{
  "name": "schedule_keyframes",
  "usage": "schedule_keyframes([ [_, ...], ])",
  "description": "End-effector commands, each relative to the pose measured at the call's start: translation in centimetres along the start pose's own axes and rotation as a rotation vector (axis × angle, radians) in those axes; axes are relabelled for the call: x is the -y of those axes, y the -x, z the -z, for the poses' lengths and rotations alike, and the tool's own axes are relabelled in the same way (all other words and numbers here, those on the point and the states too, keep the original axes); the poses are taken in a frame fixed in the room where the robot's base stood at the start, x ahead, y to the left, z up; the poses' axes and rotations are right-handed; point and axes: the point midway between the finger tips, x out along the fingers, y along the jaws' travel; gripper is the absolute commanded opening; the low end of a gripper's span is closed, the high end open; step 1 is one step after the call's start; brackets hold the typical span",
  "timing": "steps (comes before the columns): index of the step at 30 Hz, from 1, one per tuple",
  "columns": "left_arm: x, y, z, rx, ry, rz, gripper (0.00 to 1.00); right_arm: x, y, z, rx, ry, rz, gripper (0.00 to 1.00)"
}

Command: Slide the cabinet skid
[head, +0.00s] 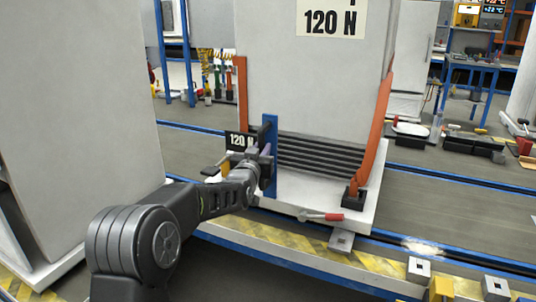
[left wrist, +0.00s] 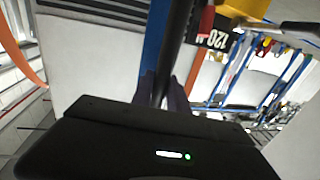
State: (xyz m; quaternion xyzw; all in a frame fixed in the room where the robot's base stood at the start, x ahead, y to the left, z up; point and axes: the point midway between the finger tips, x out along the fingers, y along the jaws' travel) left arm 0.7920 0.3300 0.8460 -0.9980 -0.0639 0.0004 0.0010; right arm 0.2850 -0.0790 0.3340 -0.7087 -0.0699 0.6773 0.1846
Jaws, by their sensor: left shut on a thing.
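A tall grey cabinet (head: 310,85) with a "120 N" label stands upright on a flat white skid (head: 300,187). A blue upright post (head: 269,125) rises at the skid's front left; it also shows in the left wrist view (left wrist: 153,40). My left gripper (head: 262,163) is at this post. In the left wrist view its fingers (left wrist: 163,90) are shut on a dark upright bar (left wrist: 175,45) beside the blue post. The exact contact is partly hidden. My right gripper does not show.
Blue rails and a yellow-black striped edge (head: 265,245) run along the skid's front. A red-handled tool (head: 322,216) lies on the skid's front edge. Orange straps (head: 377,130) flank the cabinet. Another grey cabinet (head: 75,110) stands close on the left.

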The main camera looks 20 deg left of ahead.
Motion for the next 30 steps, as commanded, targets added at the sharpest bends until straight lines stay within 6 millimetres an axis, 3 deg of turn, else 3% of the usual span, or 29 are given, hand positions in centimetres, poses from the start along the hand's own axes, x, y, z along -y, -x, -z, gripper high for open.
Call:
schedule_keyframes([
  [2, 1.1, 0.0, 0.3, -0.006, 0.0, 0.018, 0.0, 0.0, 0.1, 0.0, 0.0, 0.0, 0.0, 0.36],
  [3, 1.1, 0.0, 0.3, -0.006, -0.001, 0.018, 0.22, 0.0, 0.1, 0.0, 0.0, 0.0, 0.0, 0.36],
  [10, 0.9, 0.0, 0.3, -0.005, -0.001, 0.014, 0.41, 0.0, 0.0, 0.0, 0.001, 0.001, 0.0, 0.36],
  [20, 0.5, 0.3, 0.1, -0.002, 0.0, 0.007, 0.41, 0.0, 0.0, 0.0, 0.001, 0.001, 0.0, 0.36],
  [30, 0.6, 4.5, 0.3, -0.003, 0.002, 0.01, 0.41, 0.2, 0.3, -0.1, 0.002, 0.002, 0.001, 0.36],
])
